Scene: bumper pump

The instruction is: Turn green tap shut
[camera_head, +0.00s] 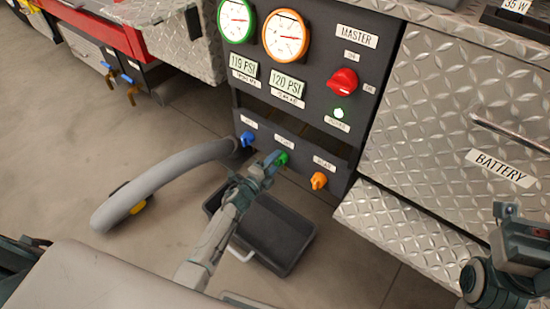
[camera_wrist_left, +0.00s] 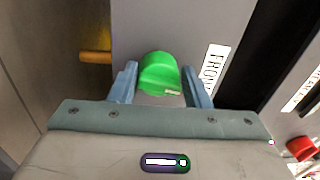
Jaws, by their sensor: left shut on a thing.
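The green tap (camera_head: 282,158) sits on the lower dark panel, between a blue tap (camera_head: 247,139) to its left and an orange tap (camera_head: 319,180) to its right. My left gripper (camera_head: 272,160) reaches up to the green tap from below left. In the left wrist view the green tap (camera_wrist_left: 159,73) is between the two blue fingers of my left gripper (camera_wrist_left: 161,84), which are shut on it. A label beside the tap is partly readable. My right gripper (camera_head: 525,235) is at the right edge; its fingers cannot be made out.
A black tray (camera_head: 290,262) with a white handle lies on the floor below the panel. A thick grey hose (camera_head: 165,175) curves left from near the blue tap. A red master knob (camera_head: 343,81), a lit green lamp and two gauges are above. A diamond-plate step (camera_head: 400,225) juts out right.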

